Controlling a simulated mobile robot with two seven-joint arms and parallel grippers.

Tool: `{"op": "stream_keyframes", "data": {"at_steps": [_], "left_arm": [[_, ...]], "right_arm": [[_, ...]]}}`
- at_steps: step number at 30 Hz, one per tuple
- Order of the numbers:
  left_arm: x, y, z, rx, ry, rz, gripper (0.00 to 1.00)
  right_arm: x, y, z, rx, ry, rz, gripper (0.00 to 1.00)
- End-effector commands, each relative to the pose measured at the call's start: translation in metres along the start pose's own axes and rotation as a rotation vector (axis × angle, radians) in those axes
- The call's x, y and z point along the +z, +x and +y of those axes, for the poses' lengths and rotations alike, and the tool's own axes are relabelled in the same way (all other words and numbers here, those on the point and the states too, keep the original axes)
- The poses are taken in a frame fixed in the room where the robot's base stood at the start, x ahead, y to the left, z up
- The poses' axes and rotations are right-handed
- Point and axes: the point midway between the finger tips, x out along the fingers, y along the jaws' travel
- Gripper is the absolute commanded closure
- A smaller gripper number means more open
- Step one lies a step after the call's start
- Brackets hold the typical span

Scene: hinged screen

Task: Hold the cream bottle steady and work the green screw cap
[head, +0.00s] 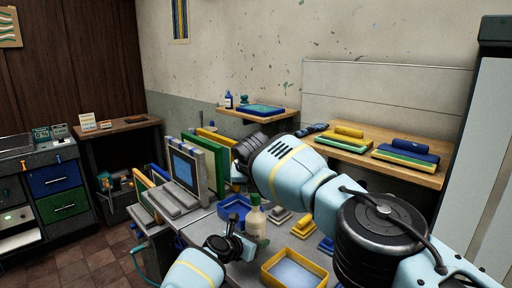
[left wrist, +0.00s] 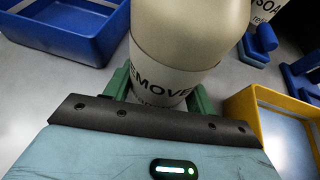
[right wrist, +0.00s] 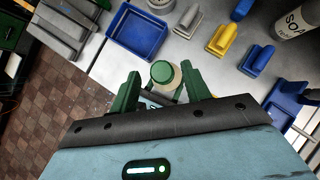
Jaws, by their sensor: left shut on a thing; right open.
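The cream bottle (head: 256,224) stands upright near the middle of the table, with the green screw cap (head: 255,199) on its neck. My left gripper (head: 243,240) is shut on the bottle's body from the near side; the left wrist view shows its green fingers (left wrist: 160,95) on either side of the labelled bottle (left wrist: 190,45). The cap is out of that view. My right gripper (right wrist: 161,85) is open above the bottle. In the right wrist view the round cap (right wrist: 161,71) shows between its spread fingers, apart from both. In the head view its fingertips are mostly hidden.
A blue tray (head: 234,208) sits behind the bottle and a yellow tray (head: 268,277) at the front right. Grey, yellow and blue blocks (right wrist: 223,37) stand nearby. A white soap bottle (right wrist: 295,20) is at the back. Upright panels (head: 188,168) stand at the left.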

Motion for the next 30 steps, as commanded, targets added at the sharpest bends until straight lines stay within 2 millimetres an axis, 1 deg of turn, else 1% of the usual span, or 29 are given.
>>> {"op": "stream_keyframes", "data": {"at_steps": [5, 13, 21, 23, 30], "left_arm": [[-0.001, 0.0, 0.0, -0.001, -0.001, 0.001, 0.81], [-0.001, 0.0, 0.0, 0.0, 0.0, 0.001, 0.81], [-0.001, 0.0, 0.0, 0.0, 0.0, 0.001, 0.81], [-0.001, 0.0, 0.0, 0.0, 0.0, 0.001, 0.81], [-0.001, 0.0, 0.0, -0.001, 0.0, 0.001, 0.81]], "right_arm": [[-0.005, 0.006, 0.0, 0.001, -0.001, 0.003, 0.53], [-0.018, 0.023, 0.0, 0.001, -0.002, 0.003, 0.53], [-0.019, 0.025, 0.0, 0.002, -0.001, 0.001, 0.53], [-0.019, 0.025, 0.0, 0.002, -0.001, 0.001, 0.59], [-0.019, 0.025, 0.001, 0.002, -0.002, 0.001, 0.91]]}}
